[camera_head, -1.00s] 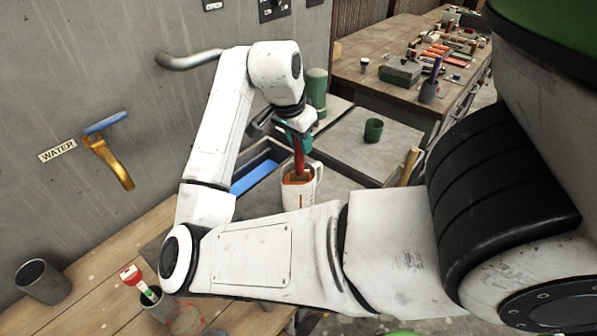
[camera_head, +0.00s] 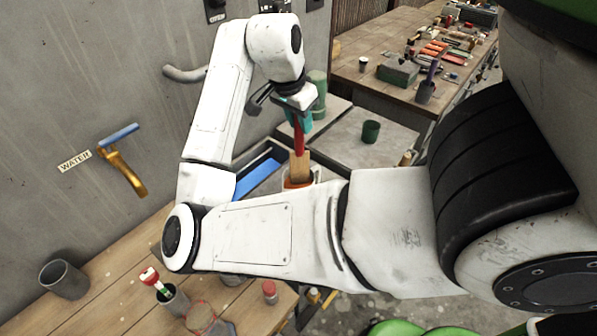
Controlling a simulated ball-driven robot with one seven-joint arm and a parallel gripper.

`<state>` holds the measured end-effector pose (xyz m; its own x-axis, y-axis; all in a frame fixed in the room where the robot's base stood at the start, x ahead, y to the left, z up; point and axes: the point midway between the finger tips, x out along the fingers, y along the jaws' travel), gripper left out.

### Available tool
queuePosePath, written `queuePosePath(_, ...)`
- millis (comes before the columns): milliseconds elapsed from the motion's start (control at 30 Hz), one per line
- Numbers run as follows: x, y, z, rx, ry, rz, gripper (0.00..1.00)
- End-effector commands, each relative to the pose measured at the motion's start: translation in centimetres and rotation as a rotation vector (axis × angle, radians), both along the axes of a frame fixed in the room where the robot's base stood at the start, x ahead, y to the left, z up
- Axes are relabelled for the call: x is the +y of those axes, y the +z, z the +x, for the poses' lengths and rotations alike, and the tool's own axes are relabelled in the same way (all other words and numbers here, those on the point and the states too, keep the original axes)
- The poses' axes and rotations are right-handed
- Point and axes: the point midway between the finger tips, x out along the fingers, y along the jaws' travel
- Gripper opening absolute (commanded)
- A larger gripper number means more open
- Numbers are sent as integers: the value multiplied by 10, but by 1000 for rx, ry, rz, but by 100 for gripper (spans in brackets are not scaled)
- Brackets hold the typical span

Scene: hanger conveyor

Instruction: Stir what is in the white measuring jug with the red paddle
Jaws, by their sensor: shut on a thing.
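My gripper (camera_head: 294,106) is shut on the red paddle, above the jug. The paddle has a red handle (camera_head: 299,138) and a pale wooden lower part (camera_head: 299,167); it stands nearly upright. Its lower end reaches down to the orange in the mouth of the white measuring jug (camera_head: 319,174). I cannot tell how deep the tip sits, as my arm hides most of the jug. Only the jug's top and part of its handle show.
A sink with a blue inside (camera_head: 257,177) is just left of the jug. A green cup (camera_head: 371,131) stands on the grey top to the right. A grey cup (camera_head: 65,279), a red-topped tool (camera_head: 149,276) and a red-lidded jar (camera_head: 270,291) are on the near wooden bench.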

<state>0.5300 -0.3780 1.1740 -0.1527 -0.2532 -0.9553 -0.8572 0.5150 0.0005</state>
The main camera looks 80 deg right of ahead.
Motion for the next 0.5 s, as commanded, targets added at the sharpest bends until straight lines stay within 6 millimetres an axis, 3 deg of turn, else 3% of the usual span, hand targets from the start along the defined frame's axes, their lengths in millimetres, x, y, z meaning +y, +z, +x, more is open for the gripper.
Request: queuePosePath(500, 0, 41, 0, 0, -1, 0, 0)
